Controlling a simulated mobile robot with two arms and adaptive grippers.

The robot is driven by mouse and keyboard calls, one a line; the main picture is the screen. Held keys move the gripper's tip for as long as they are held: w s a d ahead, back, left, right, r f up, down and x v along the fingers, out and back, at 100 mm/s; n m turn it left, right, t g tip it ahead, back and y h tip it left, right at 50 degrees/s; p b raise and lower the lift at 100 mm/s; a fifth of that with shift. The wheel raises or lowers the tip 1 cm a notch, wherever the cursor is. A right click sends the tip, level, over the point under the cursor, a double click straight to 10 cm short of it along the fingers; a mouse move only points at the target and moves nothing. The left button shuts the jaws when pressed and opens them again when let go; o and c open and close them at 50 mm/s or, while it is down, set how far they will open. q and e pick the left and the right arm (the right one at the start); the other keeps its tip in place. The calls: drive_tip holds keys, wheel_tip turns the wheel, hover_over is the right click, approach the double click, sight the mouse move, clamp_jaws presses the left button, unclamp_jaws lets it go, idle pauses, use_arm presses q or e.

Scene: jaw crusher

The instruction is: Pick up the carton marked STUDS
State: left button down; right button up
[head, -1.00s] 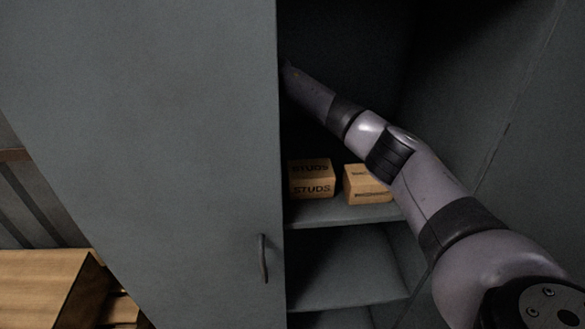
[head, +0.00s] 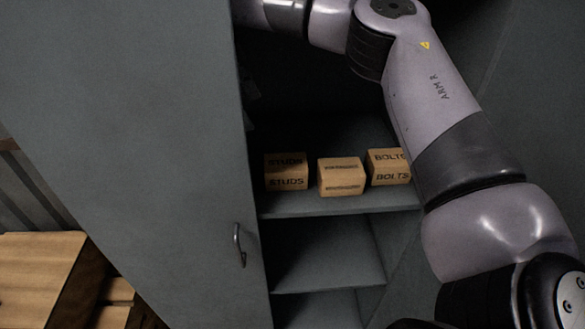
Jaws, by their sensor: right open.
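The carton marked STUDS (head: 286,172) is a small tan box with black print on its top and front. It sits upright at the left end of a cabinet shelf (head: 330,204), close to the edge of the grey door. My right arm reaches across the top of the cabinet opening and runs behind the door's upper edge. My right gripper (head: 251,90) shows only as a dim part beside the door edge, above and left of the STUDS carton and apart from it. It is open; most of it is hidden. My left gripper is out of view.
A carton with unreadable small print (head: 341,177) stands right of STUDS, and a BOLTS carton (head: 389,167) stands farther right, partly near my arm. The grey door (head: 130,130) with a handle (head: 239,245) covers the left. Lower shelves look empty. Wooden boxes (head: 40,275) are at bottom left.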

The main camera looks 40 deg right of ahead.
approach(284, 162)
drive_tip(key=shift+w+a+f, duration=0.1)
drive_tip(key=shift+w+f, duration=0.3)
drive_tip(key=shift+f, duration=0.45)
drive_tip(key=x, duration=0.3)
drive_tip(key=shift+s+d+f, duration=0.2)
drive_tip(key=shift+s, duration=0.2)
drive_tip(key=shift+d+f, duration=0.15)
drive_tip(key=shift+f, duration=0.3)
drive_tip(key=f, duration=0.1)
drive_tip(key=s+d+f+p, duration=0.1)
drive_tip(key=d+f+p, duration=0.1)
drive_tip(key=shift+s+f, duration=0.25)
drive_tip(key=shift+f, duration=0.3)
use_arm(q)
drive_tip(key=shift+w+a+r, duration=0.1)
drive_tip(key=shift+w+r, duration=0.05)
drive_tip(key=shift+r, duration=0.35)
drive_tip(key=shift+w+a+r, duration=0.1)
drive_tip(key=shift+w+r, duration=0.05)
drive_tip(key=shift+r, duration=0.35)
use_arm(e)
drive_tip(key=shift+f, duration=0.1)
drive_tip(key=shift+a, duration=0.1)
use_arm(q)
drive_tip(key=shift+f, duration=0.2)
use_arm(e)
drive_tip(key=shift+f, duration=0.25)
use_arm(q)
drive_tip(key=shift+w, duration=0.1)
